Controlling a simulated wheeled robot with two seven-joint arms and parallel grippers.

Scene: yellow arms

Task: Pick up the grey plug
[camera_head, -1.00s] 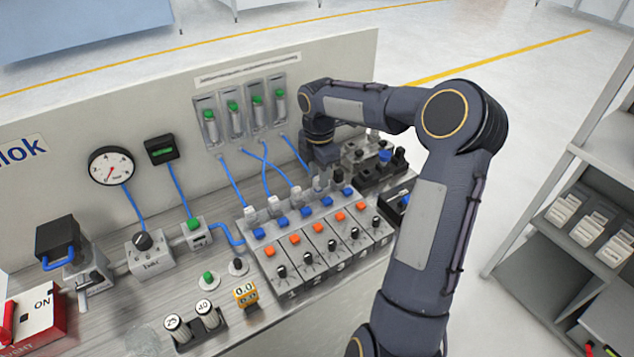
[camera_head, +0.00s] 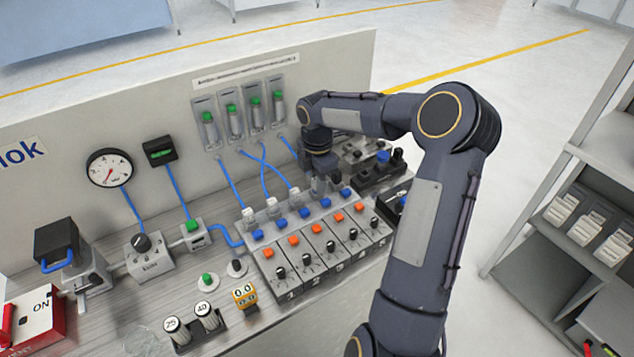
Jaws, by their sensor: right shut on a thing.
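My right gripper (camera_head: 325,184) is at the back right of the valve block (camera_head: 318,240), pointing down with its fingers low by the row of fittings. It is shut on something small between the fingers. That thing is mostly hidden by the fingers and wrist, so I cannot clearly make out the grey plug or its colour. White fittings with blue tubes stand along the back of the block, left of the gripper. My left gripper is not in view.
A dark tray (camera_head: 375,172) with black and blue parts lies right of the gripper. The upright panel (camera_head: 170,95) stands close behind it. Blue tubes (camera_head: 230,183) run down to the block. A grey shelf (camera_head: 560,160) stands at the far right.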

